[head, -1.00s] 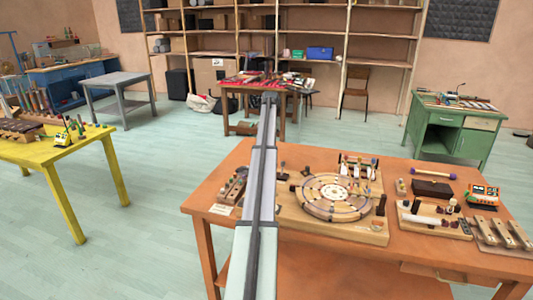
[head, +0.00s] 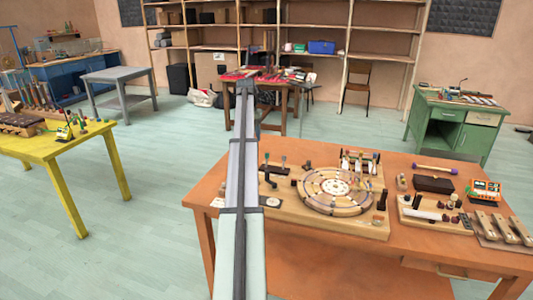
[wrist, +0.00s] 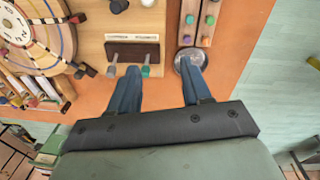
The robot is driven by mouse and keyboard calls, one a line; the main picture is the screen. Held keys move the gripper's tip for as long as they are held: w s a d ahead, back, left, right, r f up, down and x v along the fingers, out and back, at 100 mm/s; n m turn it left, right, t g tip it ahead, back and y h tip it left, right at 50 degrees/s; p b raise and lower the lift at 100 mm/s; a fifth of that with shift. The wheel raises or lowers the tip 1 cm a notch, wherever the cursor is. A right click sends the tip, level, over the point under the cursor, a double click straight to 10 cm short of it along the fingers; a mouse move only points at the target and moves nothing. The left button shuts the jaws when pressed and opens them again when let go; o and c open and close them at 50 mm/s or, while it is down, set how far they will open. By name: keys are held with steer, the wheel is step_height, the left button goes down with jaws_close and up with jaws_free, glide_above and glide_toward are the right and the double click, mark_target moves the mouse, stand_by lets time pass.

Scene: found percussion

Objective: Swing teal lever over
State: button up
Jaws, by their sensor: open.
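In the wrist view, a teal-tipped lever (wrist: 145,71) and a grey-tipped lever (wrist: 113,70) stick out from a dark brown block (wrist: 132,51) on a pale wooden board (wrist: 122,22). My gripper (wrist: 160,68) is open, with its two blue fingers apart and nothing held between them. The teal tip is just inside the left fingertip; I cannot tell whether they touch. The grey tip is outside that finger. In the head view my gripper cannot be made out, and the small levers on the board (head: 290,207) are too small to tell apart.
A round metal dish (wrist: 182,66) lies by my right fingertip. A wooden strip with coloured knobs (wrist: 208,25) stands beyond it. A round numbered dial (head: 336,188) is on the board, with more instruments to its right. The orange table (head: 330,262) is bare in front.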

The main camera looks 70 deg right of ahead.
steer(key=s+d+f+m+h, duration=0.1)
steer(key=d+f, duration=0.1)
steer(key=f, duration=0.2)
steer(key=s+d+f+m+h, duration=0.1)
steer(key=d+f, duration=0.2)
steer(key=f, duration=0.1)
steer(key=s+d+f+m+h, duration=0.1)
steer(key=s+d+f+m, duration=0.1)
steer(key=f, duration=0.2)
steer(key=shift+d+g+h, duration=0.3)
steer(key=shift+d+h, duration=0.1)
steer(key=shift+c, duration=0.3)
